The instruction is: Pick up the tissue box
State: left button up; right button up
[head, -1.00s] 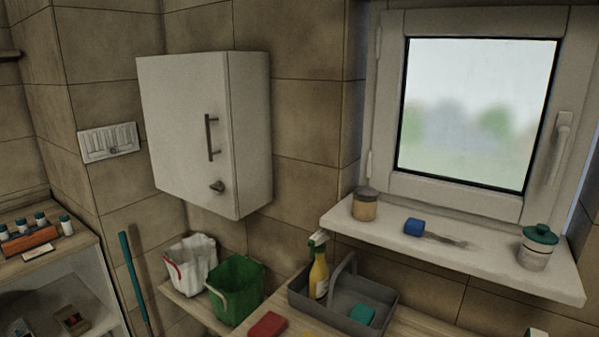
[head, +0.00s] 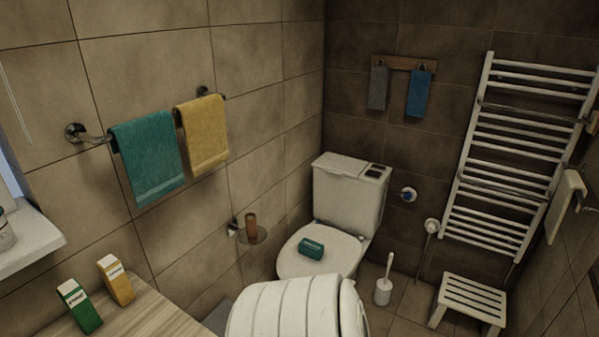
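A small dark green box (head: 311,248) lies on the closed lid of the white toilet (head: 345,205), in the middle of the head view. It may be the tissue box, but its label and top opening are too small to make out. A green carton (head: 80,306) and a yellow carton (head: 116,280) with white tops stand side by side on the wooden counter at the lower left. Neither of my grippers shows in this view.
A large white ribbed shape (head: 290,310), which I cannot identify, fills the bottom middle. A white toilet brush (head: 383,290) and a white slatted stool (head: 473,300) stand on the floor to the right. Green and yellow towels (head: 148,158) hang on the left wall.

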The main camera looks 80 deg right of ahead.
aim_at(312, 249)
jog(key=z, duration=2.85)
